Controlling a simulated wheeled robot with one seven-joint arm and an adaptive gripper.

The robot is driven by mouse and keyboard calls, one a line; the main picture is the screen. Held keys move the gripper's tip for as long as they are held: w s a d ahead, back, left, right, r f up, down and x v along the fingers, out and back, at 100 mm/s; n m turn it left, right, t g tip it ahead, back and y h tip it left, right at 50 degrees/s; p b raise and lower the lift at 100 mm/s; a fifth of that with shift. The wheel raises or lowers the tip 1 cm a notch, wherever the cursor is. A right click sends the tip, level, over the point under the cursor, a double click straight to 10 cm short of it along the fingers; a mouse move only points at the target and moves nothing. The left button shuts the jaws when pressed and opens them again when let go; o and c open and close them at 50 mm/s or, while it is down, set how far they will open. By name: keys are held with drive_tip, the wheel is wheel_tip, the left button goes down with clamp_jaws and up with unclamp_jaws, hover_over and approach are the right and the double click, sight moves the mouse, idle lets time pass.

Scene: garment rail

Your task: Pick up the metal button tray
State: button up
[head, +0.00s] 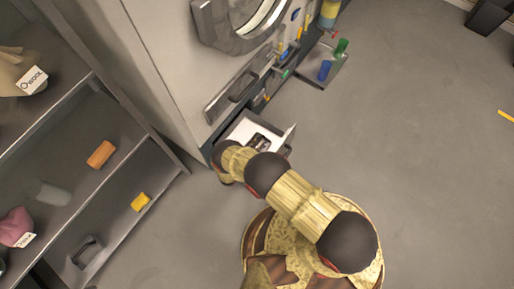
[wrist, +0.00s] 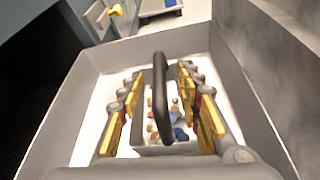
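The metal button tray (wrist: 152,151) sits inside an open white-floored drawer (wrist: 75,95), with small brown and blue buttons (wrist: 178,128) in it. Its dark upright handle (wrist: 160,98) runs lengthwise through the middle of the wrist view. My gripper (wrist: 162,85) is open, with yellow-padded fingers on both sides of the handle. Gaps show between the pads and the handle, so nothing is gripped. In the head view my gripper (head: 257,143) is down at the drawer (head: 240,127), largely hiding the tray.
The drawer walls (wrist: 245,75) stand close on both sides of my gripper. A machine with a round door (head: 240,22) rises above the drawer. A grey tray with blue and green items (head: 325,70) stands beyond. Shelves (head: 75,150) are at the left; open floor lies right.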

drive_tip(key=shift+w+d+f, duration=0.1)
drive_tip(key=shift+w+d, duration=0.05)
drive_tip(key=shift+w, duration=0.15)
drive_tip(key=shift+c, duration=0.8)
drive_tip(key=c, duration=0.7)
clamp_jaws()
